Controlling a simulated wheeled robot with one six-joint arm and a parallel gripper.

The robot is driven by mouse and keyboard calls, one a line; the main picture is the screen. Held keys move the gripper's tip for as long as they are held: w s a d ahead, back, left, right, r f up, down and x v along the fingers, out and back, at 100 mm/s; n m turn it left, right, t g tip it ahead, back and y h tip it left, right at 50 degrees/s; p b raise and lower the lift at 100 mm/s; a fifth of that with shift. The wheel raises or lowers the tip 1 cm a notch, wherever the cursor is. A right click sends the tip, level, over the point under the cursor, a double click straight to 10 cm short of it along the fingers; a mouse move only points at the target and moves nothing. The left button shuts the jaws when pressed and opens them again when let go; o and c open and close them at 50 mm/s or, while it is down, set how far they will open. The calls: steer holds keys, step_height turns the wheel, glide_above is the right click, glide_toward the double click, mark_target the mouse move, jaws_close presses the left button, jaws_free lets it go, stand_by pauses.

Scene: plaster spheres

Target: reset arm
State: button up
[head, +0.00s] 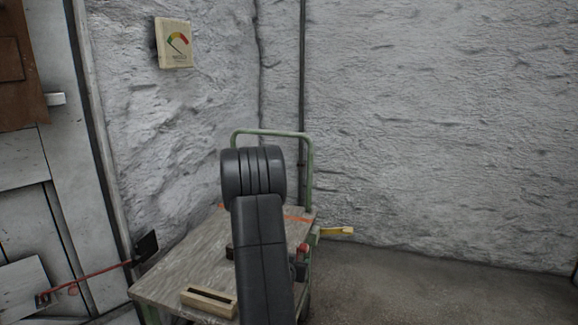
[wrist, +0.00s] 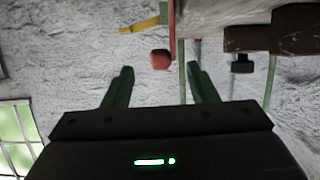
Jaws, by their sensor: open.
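My gripper (wrist: 160,69) shows in the wrist view as two green fingers standing apart. Nothing is held between them. A red rounded knob appears in the gap, beyond the fingertips; I cannot tell how far away it is. In the head view my dark arm rises in the middle, in front of the cart (head: 185,268), and hides part of its top. My gripper's fingers cannot be made out in the head view.
The cart has a wooden top and a green handle (head: 272,133). A slotted wooden block (head: 209,301) lies at its front. A yellow piece (head: 337,231) sticks out on the right. A gauge sign (head: 176,43) hangs on the rough wall. Floor at right is clear.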

steer(key=s+t+b, duration=0.1)
steer(key=b, duration=0.2)
steer(key=s+a+f+t+h+b, duration=0.1)
steer(key=s+b, duration=0.1)
steer(key=b, duration=0.2)
steer(key=s+t+b, duration=0.1)
steer(key=s+b, duration=0.1)
steer(key=b, duration=0.1)
steer(key=shift+s+a+f+t, duration=0.15)
steer(key=shift+a+f+t, duration=0.05)
steer(key=shift+a+t, duration=0.2)
